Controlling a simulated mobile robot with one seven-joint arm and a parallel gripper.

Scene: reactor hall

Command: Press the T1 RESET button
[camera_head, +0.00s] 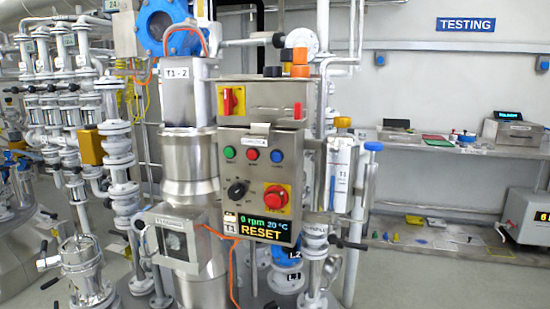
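A grey steel control box (259,180) stands at the middle of the view. Its lower part has a display (262,228) reading "0 rpm 20 °C" in green and "RESET" in yellow, with a "T1" label (230,228) to its left. Near the top of the box is a row of a green button (229,152), a red button (252,154) and a blue button (277,156). Below them are a black rotary knob (238,190) and a red mushroom button on yellow (276,197). I cannot tell which button is labelled RESET. My gripper is not in view.
A box with a red-and-yellow switch (229,101) sits above the control box. A "T1-2" column (178,95) and white pipes with valves (115,130) crowd the left. A shelf under a TESTING sign (465,24) holds equipment at right. Grey floor shows at lower right.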

